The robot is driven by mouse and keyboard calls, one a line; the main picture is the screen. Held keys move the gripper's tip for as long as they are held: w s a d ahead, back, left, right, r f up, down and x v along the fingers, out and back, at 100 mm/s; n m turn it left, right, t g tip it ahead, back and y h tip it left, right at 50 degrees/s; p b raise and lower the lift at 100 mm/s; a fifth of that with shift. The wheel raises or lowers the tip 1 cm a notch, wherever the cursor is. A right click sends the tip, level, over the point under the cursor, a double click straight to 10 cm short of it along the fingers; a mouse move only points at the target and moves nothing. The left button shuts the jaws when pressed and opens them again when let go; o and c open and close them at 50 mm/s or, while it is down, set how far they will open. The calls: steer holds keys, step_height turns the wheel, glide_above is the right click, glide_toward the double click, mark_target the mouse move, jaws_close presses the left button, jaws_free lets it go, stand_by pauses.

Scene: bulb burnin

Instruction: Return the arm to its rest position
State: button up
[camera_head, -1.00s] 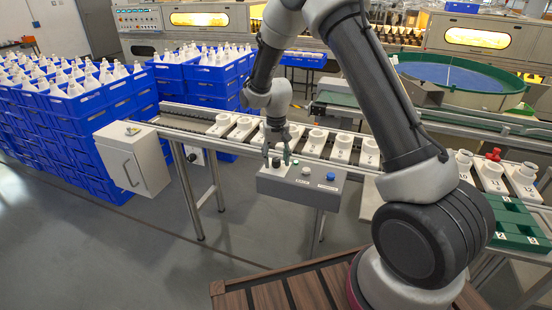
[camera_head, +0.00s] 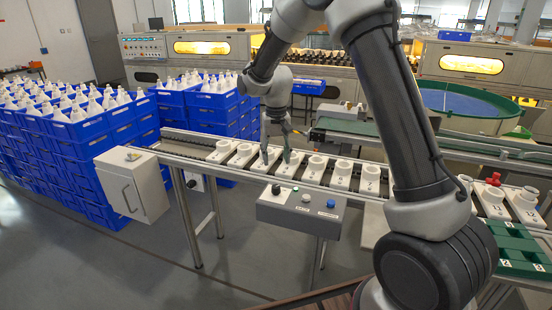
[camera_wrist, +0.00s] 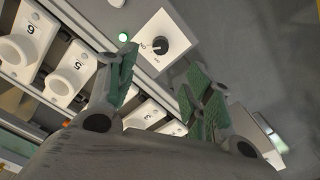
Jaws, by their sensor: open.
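My gripper (camera_head: 276,160) is open and empty, with its green-padded fingers pointing down in front of the row of white numbered sockets (camera_head: 243,155). It is above and a little behind the grey control box (camera_head: 300,209), apart from it. In the wrist view my gripper (camera_wrist: 160,92) is spread with nothing between the fingers. A black rotary knob on a white plate (camera_wrist: 161,46) and a small lit green lamp (camera_wrist: 123,37) show beyond the fingertips. My arm is bent, reaching left from the right side of the head view.
The control box carries a black knob (camera_head: 276,189) and a blue button (camera_head: 331,203). A white cabinet (camera_head: 133,184) hangs at the rail's left end. Blue crates (camera_head: 75,145) stand at left. A green tray (camera_head: 515,245) is at right. The floor in front is clear.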

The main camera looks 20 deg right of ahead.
steer(key=s+d+r+t, duration=0.1)
steer(key=s+d+r, duration=0.3)
steer(key=s, duration=0.7)
steer(key=s+d+r+t, duration=0.2)
steer(key=s+d+r, duration=0.3)
steer(key=s+r, duration=0.3)
steer(key=s+d+r+n+t, duration=0.1)
steer(key=s+d+r, duration=0.4)
steer(key=s, duration=1)
steer(key=shift+d+r, duration=0.25)
steer(key=shift+r, duration=0.25)
steer(key=shift+s, duration=0.1)
